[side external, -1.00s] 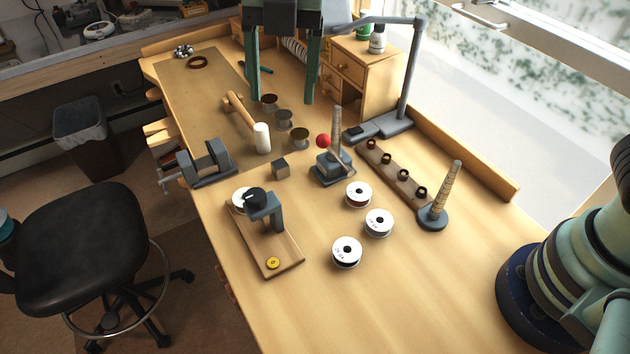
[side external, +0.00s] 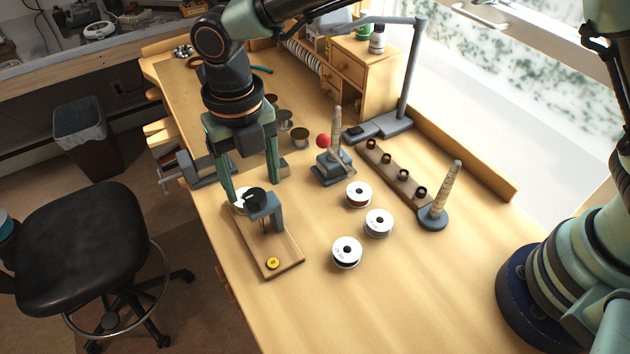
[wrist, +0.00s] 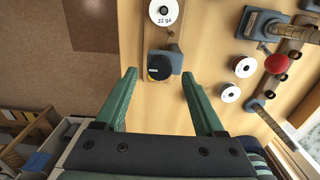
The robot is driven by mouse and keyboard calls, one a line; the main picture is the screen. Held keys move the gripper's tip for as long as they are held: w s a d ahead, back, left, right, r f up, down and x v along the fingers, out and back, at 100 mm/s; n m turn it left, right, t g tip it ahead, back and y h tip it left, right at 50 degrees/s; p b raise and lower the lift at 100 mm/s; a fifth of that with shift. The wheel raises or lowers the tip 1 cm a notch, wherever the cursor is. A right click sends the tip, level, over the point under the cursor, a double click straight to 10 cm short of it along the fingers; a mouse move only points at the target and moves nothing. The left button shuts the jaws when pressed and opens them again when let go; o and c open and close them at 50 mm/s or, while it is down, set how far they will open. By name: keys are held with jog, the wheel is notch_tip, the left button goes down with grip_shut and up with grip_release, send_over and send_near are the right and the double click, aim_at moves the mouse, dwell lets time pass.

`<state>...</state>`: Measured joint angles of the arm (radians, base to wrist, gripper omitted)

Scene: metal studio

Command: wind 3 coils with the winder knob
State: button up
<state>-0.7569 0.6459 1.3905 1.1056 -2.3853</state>
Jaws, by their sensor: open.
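The wooden board (side external: 285,247) carries a grey bracket (side external: 277,213) with a round black knob (side external: 255,195) on top. The black knob also shows in the wrist view (wrist: 160,66). A white spool (wrist: 167,12) marked "22 ga" sits on the board beside the bracket, and a yellow disc (side external: 273,263) lies at its near end. A second grey device (side external: 330,168) has an upright wrapped rod and a red ball knob (side external: 323,141). My gripper (side external: 250,190) is open and empty, pointing down over the bracket, with its fingers on either side of the black knob in view. Its exact height above is unclear.
Loose spools (side external: 379,222) stand to the right of the board. A ring rack (side external: 390,165) and tapered mandrel (side external: 434,215) are farther right. The near right bench is clear.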

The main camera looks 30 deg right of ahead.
aim_at(256, 200)
jog(key=shift+f, duration=1.2)
grip_shut()
